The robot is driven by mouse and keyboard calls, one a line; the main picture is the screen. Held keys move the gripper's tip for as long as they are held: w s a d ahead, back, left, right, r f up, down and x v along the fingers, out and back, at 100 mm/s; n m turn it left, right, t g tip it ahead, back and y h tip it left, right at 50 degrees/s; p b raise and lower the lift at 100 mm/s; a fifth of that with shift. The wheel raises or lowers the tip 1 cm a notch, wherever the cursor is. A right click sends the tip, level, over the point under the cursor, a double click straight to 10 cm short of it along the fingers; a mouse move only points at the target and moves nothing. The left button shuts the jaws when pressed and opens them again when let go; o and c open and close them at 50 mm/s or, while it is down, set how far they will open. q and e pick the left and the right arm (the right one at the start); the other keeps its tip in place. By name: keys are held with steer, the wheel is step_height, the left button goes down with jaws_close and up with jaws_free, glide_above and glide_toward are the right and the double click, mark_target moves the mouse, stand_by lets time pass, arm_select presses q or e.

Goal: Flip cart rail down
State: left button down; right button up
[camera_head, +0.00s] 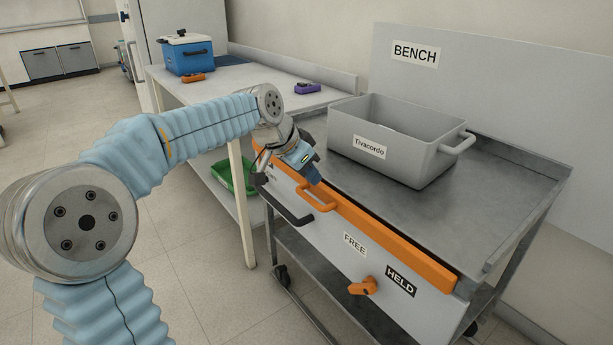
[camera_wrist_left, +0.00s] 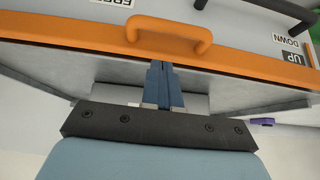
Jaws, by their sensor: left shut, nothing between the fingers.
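The orange cart rail (camera_head: 392,240) runs along the front top edge of the metal cart, above its white front panel. It has an orange loop handle (camera_head: 317,203). My left gripper (camera_head: 313,176) is shut and empty, with its fingertips at the rail just behind the handle. In the left wrist view, the blue fingers (camera_wrist_left: 164,84) are together and point at the rail (camera_wrist_left: 90,39) beside the handle (camera_wrist_left: 170,31). Whether they touch the rail I cannot tell. UP (camera_wrist_left: 292,58) and DOWN labels show near one rail end. My right gripper is not in view.
An orange knob (camera_head: 363,286) sits on the front panel by the FREE and HELD labels. A dark handle (camera_head: 288,207) juts out from the panel. A grey Tivacordo bin (camera_head: 390,137) stands on the cart top. A side table (camera_head: 240,80) holds a blue cooler.

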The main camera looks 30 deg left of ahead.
arm_select(q)
steer(key=v, duration=1)
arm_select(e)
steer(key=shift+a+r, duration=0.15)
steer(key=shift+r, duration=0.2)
arm_select(q)
steer(key=shift+r, duration=0.15)
